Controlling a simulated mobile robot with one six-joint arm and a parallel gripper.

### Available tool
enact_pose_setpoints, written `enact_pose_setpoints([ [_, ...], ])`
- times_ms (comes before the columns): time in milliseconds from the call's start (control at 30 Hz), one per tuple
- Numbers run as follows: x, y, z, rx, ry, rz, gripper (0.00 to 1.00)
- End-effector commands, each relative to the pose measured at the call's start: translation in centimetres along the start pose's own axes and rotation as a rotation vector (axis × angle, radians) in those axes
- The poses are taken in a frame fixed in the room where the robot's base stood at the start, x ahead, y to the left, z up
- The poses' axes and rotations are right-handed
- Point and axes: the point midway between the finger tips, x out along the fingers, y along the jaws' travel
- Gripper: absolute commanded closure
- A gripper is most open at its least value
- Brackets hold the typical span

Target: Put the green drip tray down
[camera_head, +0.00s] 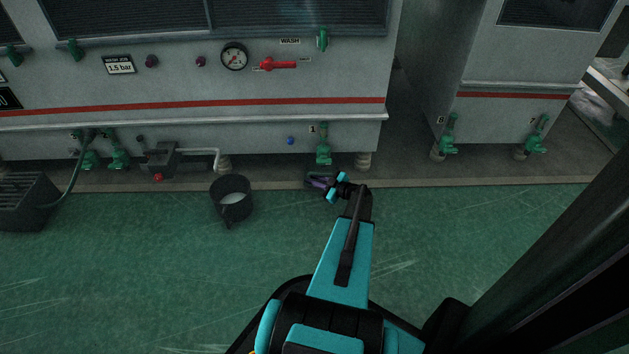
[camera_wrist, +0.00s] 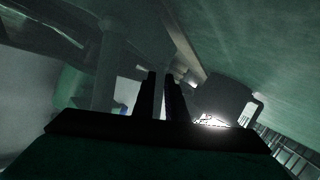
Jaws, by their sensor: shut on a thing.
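My gripper (camera_head: 325,182) is low by the foot of the machine, just below the green valve marked 1 (camera_head: 323,150). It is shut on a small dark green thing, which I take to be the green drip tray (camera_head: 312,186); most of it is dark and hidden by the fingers. In the wrist view the two dark fingers of my gripper (camera_wrist: 161,80) stand close together, and the tray cannot be made out clearly. I cannot tell whether the tray touches the floor.
A dark jug (camera_head: 231,190) with pale contents stands on the green floor to the left; it also shows in the wrist view (camera_wrist: 222,98). A black crate (camera_head: 27,205) with a hose is at far left. Machine feet (camera_head: 363,160) stand close by. The front floor is clear.

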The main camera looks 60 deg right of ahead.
Motion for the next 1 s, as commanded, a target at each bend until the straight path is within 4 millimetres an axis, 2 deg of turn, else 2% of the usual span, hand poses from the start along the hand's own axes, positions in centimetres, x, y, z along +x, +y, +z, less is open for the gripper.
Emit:
enact_pose_setpoints([
  [433,0.3,0.3,0.0,-0.002,0.001,0.0,1.0],
  [700,2.1,2.5,0.6,-0.002,0.001,0.0,1.0],
  [1000,2.4,1.7,2.1,-0.001,0.001,0.0,1.0],
])
